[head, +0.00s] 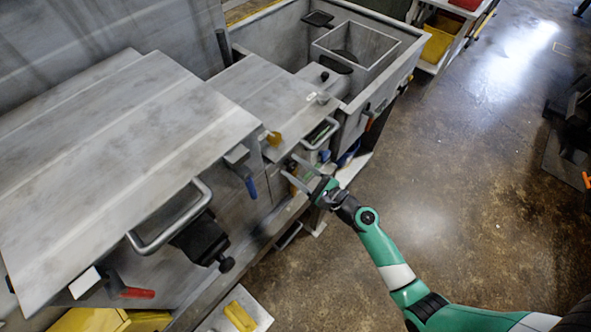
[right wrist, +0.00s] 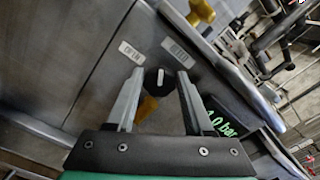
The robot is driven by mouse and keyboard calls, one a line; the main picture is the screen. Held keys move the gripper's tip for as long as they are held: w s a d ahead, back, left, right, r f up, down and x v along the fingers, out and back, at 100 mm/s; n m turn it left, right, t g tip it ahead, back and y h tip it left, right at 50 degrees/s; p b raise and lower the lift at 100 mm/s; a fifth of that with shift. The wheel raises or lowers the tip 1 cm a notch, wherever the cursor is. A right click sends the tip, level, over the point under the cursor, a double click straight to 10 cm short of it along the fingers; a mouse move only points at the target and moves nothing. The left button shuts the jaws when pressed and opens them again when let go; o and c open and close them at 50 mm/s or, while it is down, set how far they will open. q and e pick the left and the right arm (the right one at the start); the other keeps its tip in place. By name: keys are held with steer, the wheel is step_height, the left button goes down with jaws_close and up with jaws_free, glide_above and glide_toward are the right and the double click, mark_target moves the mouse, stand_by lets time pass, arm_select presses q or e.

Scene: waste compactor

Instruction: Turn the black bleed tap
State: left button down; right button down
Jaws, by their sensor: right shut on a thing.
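The black bleed tap (right wrist: 157,82) is a round black knob with a white mark on the grey machine front, seen in the right wrist view. My right gripper (right wrist: 160,72) is shut on it, with one finger on each side of the knob. In the head view the right gripper (head: 292,170) reaches the machine's front panel from the lower right and the tap itself cannot be made out there. My left gripper is not in view.
Two white labels (right wrist: 131,52) sit above the tap. A yellow knob (right wrist: 201,11) is close by, and a display with green characters (right wrist: 222,123) is to the right. In the head view, a blue handle (head: 250,187) and metal bar handle (head: 172,222) stick out left.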

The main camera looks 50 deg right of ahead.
steer(key=n+b, duration=0.2)
steer(key=n, duration=0.3)
steer(key=shift+a+f+n+b, duration=0.1)
steer(key=shift+f+n+b, duration=0.05)
steer(key=shift+n+b, duration=1.1)
steer(key=shift+n, duration=1.15)
steer(key=shift+c, duration=1.8)
jaws_free()
steer(key=s, duration=1.1)
steer(key=shift+s+d+b, duration=0.25)
steer(key=shift+s+b, duration=0.05)
steer(key=shift+b, duration=0.1)
